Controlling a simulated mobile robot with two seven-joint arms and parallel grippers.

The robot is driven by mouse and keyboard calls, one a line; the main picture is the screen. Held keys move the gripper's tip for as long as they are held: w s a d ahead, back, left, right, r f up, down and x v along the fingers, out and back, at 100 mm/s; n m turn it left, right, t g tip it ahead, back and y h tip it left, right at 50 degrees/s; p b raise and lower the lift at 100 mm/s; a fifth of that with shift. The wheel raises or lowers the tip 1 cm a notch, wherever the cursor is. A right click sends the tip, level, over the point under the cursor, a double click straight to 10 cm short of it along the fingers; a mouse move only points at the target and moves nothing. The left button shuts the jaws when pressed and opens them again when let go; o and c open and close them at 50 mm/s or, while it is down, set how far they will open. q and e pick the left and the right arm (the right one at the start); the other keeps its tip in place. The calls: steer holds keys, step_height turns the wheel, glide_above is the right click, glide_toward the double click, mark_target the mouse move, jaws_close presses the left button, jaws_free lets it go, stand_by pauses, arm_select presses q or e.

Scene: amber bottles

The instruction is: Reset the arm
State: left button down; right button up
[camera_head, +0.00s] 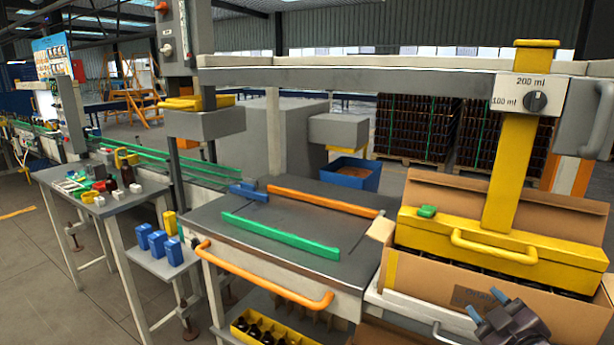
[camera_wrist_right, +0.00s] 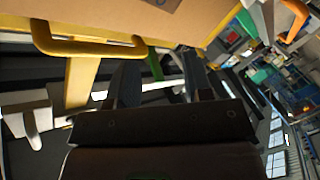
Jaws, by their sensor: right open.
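My right gripper (camera_head: 494,308) shows at the lower right of the head view, in front of the cardboard box (camera_head: 562,318). In the right wrist view its two dark fingers (camera_wrist_right: 160,82) stand apart with nothing between them. A yellow handle (camera_wrist_right: 95,46) and a tan cardboard surface (camera_wrist_right: 230,12) lie beyond the fingers in that view. My left gripper is in neither view.
A yellow filling head with a handle (camera_head: 495,248) sits over the open box, with dark bottle tops under it. A worktable (camera_head: 290,245) with green (camera_head: 280,235) and orange rails stands left. A yellow crate (camera_head: 238,335) of bottles is below.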

arm_select(q)
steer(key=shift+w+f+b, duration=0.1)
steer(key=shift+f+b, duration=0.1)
steer(key=shift+b, duration=0.15)
arm_select(e)
steer(key=s+a+f+m+g, duration=0.2)
steer(key=s+a+f+m, duration=0.1)
steer(key=s+f, duration=0.7)
steer(key=s+a+f+m+g, duration=0.2)
steer(key=s+f, duration=0.8)
steer(key=f, duration=0.8)
steer(key=m+g, duration=0.1)
steer(key=m, duration=0.1)
steer(key=shift+s+a+m, duration=0.15)
steer(key=shift+a+m, duration=0.25)
